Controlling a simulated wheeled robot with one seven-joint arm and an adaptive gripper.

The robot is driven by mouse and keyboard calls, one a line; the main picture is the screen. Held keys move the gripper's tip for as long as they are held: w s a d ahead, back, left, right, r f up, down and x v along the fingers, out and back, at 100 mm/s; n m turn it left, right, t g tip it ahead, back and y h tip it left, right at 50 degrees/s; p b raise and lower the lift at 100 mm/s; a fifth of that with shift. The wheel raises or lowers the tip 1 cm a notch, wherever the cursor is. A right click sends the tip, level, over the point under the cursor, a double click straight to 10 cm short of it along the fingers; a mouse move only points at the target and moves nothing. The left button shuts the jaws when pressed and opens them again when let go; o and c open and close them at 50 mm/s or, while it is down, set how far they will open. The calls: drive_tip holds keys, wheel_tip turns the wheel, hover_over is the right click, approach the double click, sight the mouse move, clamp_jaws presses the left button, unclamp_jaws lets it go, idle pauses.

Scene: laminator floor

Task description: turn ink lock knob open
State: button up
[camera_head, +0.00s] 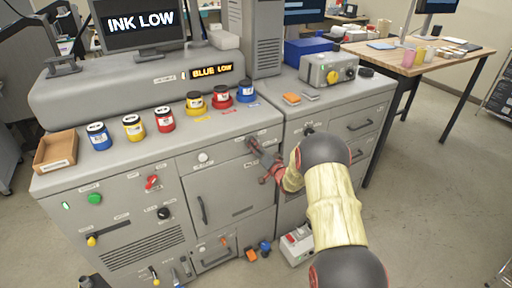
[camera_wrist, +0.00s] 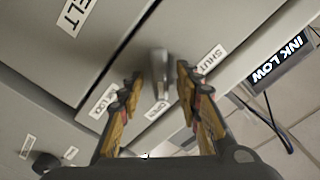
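The ink lock knob (camera_wrist: 160,72) is a small grey lever-like piece on a grey panel, seen in the middle of the wrist view. Labels around it read SHUT (camera_wrist: 211,59), OPEN (camera_wrist: 152,108) and, partly covered, INK LOCK (camera_wrist: 103,102). My gripper (camera_wrist: 160,82) is open, with one finger on each side of the knob and a gap showing on both sides. In the head view my gripper (camera_head: 260,162) is at the cabinet front, right of the handled door; the knob cannot be made out there. Whether the fingertips reach past the knob is hard to tell.
Ink jars (camera_head: 134,127) and a wooden tray (camera_head: 56,151) stand on the cabinet top, above my gripper's height. A door handle (camera_head: 202,210) sticks out to the left. A screen (camera_head: 139,22) reads INK LOW. Clear floor (camera_head: 430,220) lies to the right.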

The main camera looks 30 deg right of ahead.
drive_tip(key=s, duration=1.2)
drive_tip(key=shift+d, duration=0.2)
